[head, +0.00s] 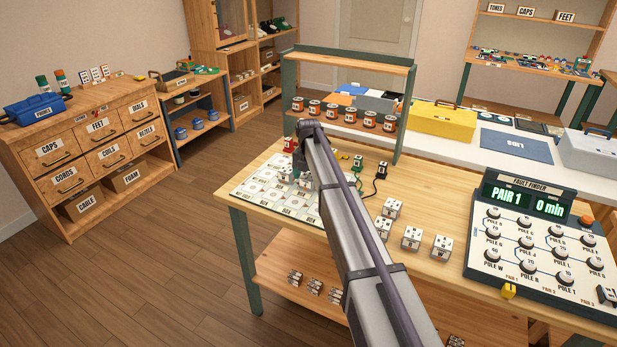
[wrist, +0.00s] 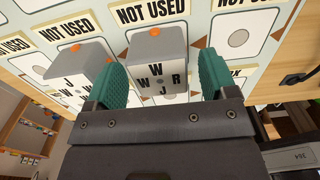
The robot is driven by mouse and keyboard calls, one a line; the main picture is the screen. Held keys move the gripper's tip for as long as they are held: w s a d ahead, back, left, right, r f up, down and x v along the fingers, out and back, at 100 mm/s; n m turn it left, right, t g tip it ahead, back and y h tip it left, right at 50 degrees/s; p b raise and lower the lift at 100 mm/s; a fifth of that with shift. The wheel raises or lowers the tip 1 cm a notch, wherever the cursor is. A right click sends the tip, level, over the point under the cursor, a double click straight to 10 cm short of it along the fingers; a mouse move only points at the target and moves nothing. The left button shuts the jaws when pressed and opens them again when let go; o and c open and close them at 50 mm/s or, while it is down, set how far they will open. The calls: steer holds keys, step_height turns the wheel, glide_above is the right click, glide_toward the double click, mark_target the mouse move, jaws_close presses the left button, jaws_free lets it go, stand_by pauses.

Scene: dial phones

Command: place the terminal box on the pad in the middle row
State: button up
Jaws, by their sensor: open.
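In the wrist view my gripper (wrist: 160,78) is open, its two teal fingers on either side of a grey and white terminal box (wrist: 152,45) marked W, R and J. The left finger is very near the box; a gap shows at the right finger. The box stands on the pale board (head: 252,191), on one of its pads. A second terminal box (wrist: 70,68), marked J and W, stands to its left. The row of the box between my fingers cannot be told.
The fault finder (head: 540,240) stands at the right, reading PAIR 1, 0 min. Behind the board is a rack with several spools (head: 350,113). Small coloured parts (head: 357,163) lie nearby.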

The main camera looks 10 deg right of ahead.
mark_target(309, 176)
step_height(309, 176, up, 10)
steer(key=p, duration=0.9)
steer(key=shift+r, duration=0.25)
steer(key=s+m, duration=2.8)
steer(key=s, duration=1.2)
steer(key=shift+s, duration=0.35)
